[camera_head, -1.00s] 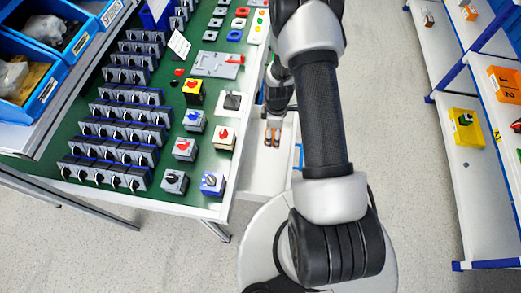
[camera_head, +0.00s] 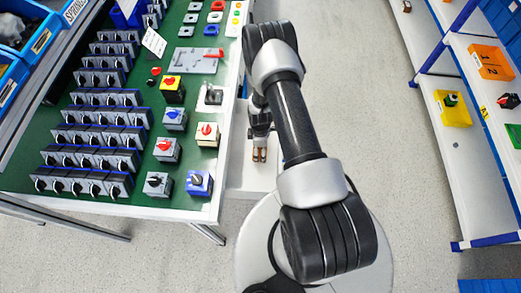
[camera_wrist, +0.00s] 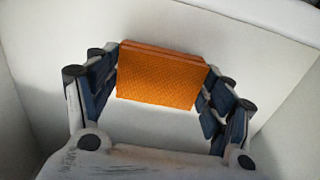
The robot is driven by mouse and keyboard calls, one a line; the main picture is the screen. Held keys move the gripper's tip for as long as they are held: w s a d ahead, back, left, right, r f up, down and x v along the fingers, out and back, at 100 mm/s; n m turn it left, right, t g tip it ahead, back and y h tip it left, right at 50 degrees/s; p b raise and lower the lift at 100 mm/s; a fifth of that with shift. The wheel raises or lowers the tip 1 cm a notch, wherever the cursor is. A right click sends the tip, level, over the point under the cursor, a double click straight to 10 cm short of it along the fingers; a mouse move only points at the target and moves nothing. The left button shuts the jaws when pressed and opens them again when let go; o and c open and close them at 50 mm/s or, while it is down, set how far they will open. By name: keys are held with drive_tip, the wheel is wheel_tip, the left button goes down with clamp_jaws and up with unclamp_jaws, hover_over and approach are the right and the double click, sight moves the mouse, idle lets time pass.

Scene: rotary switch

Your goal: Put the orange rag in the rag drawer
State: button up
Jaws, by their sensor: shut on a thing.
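In the wrist view, the orange rag (camera_wrist: 160,78) is a flat, folded block with a woven texture. My gripper (camera_wrist: 163,76) is shut on it, with a dark blue padded finger at each side. White surfaces and walls, seemingly of an open white drawer (camera_wrist: 268,45), surround the gripper. I cannot tell whether the rag touches the bottom. In the head view my gripper (camera_head: 259,156) is low beside the bench, over a white surface (camera_head: 250,178). The rag is too small to make out clearly there, and my arm covers part of that area.
A green-topped bench (camera_head: 140,203) with rows of switches stands on the left, its right edge close to my arm. Shelves (camera_head: 470,190) with an orange box (camera_head: 490,62) and a yellow bin (camera_head: 452,108) stand on the right. The floor (camera_head: 375,110) between is clear.

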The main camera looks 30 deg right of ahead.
drive_tip(key=shift+f, duration=0.25)
drive_tip(key=shift+f, duration=0.1)
drive_tip(key=shift+f, duration=0.15)
drive_tip(key=o, duration=1)
